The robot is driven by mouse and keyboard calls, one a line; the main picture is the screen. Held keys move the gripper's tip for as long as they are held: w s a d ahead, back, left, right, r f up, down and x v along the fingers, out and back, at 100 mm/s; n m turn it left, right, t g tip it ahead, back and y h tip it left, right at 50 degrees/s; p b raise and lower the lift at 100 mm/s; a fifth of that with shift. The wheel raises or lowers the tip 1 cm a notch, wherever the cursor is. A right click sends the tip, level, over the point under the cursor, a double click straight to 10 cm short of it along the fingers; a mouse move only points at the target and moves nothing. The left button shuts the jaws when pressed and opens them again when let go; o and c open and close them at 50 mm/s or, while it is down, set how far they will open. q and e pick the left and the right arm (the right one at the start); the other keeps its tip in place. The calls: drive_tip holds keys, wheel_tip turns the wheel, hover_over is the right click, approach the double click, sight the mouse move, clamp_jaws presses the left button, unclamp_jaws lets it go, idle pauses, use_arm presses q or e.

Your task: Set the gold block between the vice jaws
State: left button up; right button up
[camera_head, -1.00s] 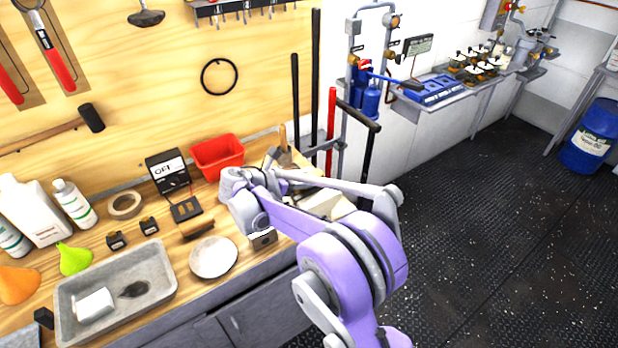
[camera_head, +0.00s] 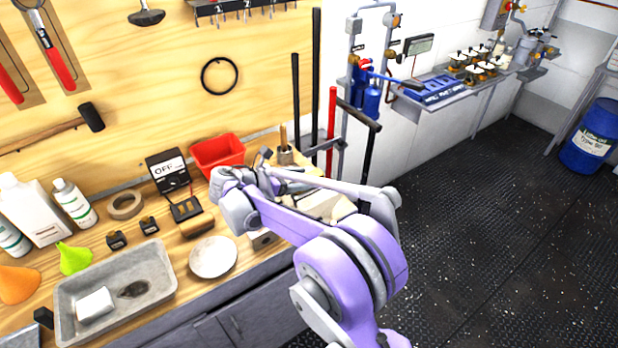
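One arm of mine reaches from the lower right over the bench, and I take it to be my right one. Its gripper (camera_head: 266,163) is at the far right part of the bench, pointing away from me; its fingers are small and partly hidden by the wrist, so I cannot tell whether they are open or shut. I cannot make out a gold block. A small grey metal part (camera_head: 262,239) shows under the forearm at the bench's front edge and may belong to the vice; the jaws are hidden. My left gripper is not in view.
A grey tray (camera_head: 160,290) lies farther left. A pot with an upright wooden handle (camera_head: 285,154) stands behind the gripper.

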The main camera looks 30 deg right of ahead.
drive_tip(key=w+v, duration=0.1)
drive_tip(key=v, duration=0.9)
drive_tip(key=s+d+f+m+t+y, duration=0.1)
drive_tip(key=s+f+m+y, duration=0.2)
drive_tip(key=s, duration=0.5)
drive_tip(key=s+d+f+m+y, duration=0.2)
drive_tip(key=s+m+y, duration=0.25)
drive_tip(key=s, duration=0.25)
drive_tip(key=s+a+f+m+t+y, duration=0.1)
drive_tip(key=s+a+f+m+y, duration=0.2)
drive_tip(key=s+m, duration=0.2)
drive_tip(key=s+a+f+m+t+y, duration=0.2)
drive_tip(key=s+a+f+m+y, duration=0.1)
drive_tip(key=s+m, duration=0.3)
drive_tip(key=s+f, duration=0.1)
drive_tip(key=s, duration=0.1)
drive_tip(key=shift+s+a+t, duration=0.25)
drive_tip(key=shift+a+t, duration=0.05)
drive_tip(key=shift+a, duration=0.1)
drive_tip(key=shift+d+f+m, duration=0.1)
drive_tip(key=shift+f+m, duration=0.05)
drive_tip(key=shift+m, duration=0.2)
